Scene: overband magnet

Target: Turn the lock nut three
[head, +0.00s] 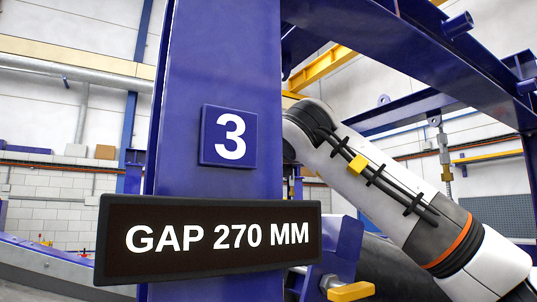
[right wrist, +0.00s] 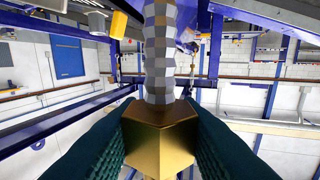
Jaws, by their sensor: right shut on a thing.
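The lock nut (right wrist: 160,145) is a brass-coloured hexagonal block in the right wrist view. It sits around a grey, stepped-looking rod (right wrist: 160,50) that runs to the top of the picture. My right gripper (right wrist: 160,125) is shut on the nut, with one dark teal finger against each side. In the head view my right arm reaches behind a blue post, which hides its gripper and the nut. The post (head: 215,60) carries a plate marked 3 (head: 229,136). My left gripper is in neither view.
A dark display (head: 207,238) reading GAP 270 MM is fixed across the post's front. Blue beams (head: 430,50) cross above my right arm. A yellow handle-like part (head: 350,292) is low beside the post. Another threaded rod (head: 444,155) hangs at the right.

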